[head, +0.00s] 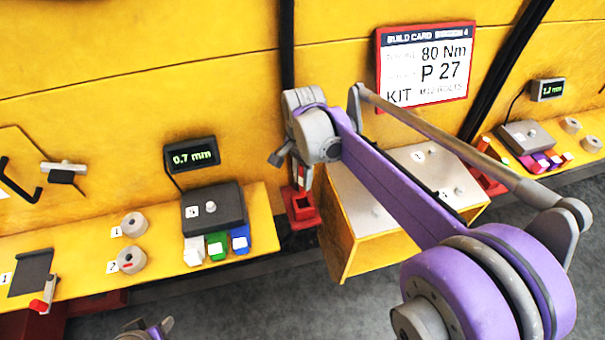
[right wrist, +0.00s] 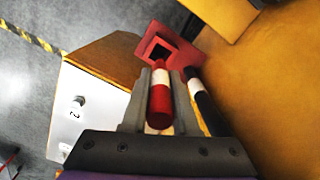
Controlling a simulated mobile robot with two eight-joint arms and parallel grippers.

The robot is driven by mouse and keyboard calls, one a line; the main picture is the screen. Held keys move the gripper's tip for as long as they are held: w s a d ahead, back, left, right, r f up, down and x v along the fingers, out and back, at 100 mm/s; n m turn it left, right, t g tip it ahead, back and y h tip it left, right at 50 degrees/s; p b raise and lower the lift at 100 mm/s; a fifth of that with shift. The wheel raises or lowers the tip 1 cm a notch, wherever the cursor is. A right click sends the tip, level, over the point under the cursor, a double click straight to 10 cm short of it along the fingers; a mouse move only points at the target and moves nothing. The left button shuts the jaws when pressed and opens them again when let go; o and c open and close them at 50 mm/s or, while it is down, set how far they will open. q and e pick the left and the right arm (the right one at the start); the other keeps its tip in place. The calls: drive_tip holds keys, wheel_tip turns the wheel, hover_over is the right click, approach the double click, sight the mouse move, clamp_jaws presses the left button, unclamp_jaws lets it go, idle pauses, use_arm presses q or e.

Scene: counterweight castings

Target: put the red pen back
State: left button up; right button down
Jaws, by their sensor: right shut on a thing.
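My right gripper (head: 302,180) is shut on the red pen, low in front of the yellow wall. In the right wrist view the red pen (right wrist: 160,103), with a white band, lies between the two fingers (right wrist: 160,85). A red holder (head: 303,212) with a square opening is just below the gripper. In the right wrist view the holder (right wrist: 183,42) is just beyond the pen's far end. I cannot tell whether the pen touches it. A dark pen (right wrist: 199,98) with a white band is beside the right finger. Part of my left gripper (head: 146,328) shows at the bottom edge; its jaws are unclear.
A yellow box with a white top (head: 422,172) stands right of the holder. A yellow shelf (head: 90,235) on the left carries a gauge block (head: 213,207), colored blocks and grey rolls (head: 131,259). A build card (head: 425,62) hangs on the wall.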

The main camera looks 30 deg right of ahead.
sight(303, 195)
drive_tip(key=shift+f, duration=0.6)
drive_tip(key=shift+f+b, duration=0.25)
drive_tip(key=shift+b, duration=0.15)
drive_tip(key=shift+f+b, duration=1.8)
drive_tip(key=shift+f, duration=1.15)
drive_tip(key=shift+f, duration=0.4)
drive_tip(key=c, duration=0.6)
unclamp_jaws()
wheel_tip(303, 195, up, 11)
drive_tip(key=shift+f+p, duration=0.2)
drive_tip(key=shift+p, duration=0.15)
drive_tip(key=shift+r+p, duration=2.4)
drive_tip(key=shift+r, duration=1.3)
drive_tip(key=shift+f, duration=0.1)
